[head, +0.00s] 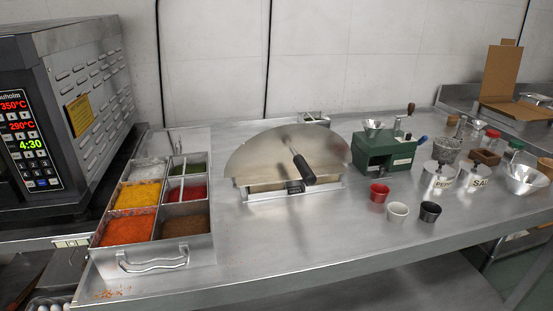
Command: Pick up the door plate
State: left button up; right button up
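The thing that looks like the door plate (256,155) is a half-round, brushed metal sheet in the middle of the steel counter (260,245). It stands tilted, curved edge up, with a black-gripped handle (303,167) sticking out of its front. Its lower edge is at a low metal base (270,195) with a small dark display or block (295,187) at the front.
Left of the plate is a metal tray of colourful ingredients (205,245), beside an oven (92,85). On the right are a green grinder box (370,152), small red (379,193), white (397,212) and black cups (430,211), and labelled pots (438,181). The counter's front middle is clear.

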aim_at(293, 151)
jog(key=l+u, duration=0.4)
jog(key=l, duration=0.25)
jog(key=k+l+u, duration=0.1)
jog(key=l+u, duration=0.3)
jog(key=l, duration=0.25)
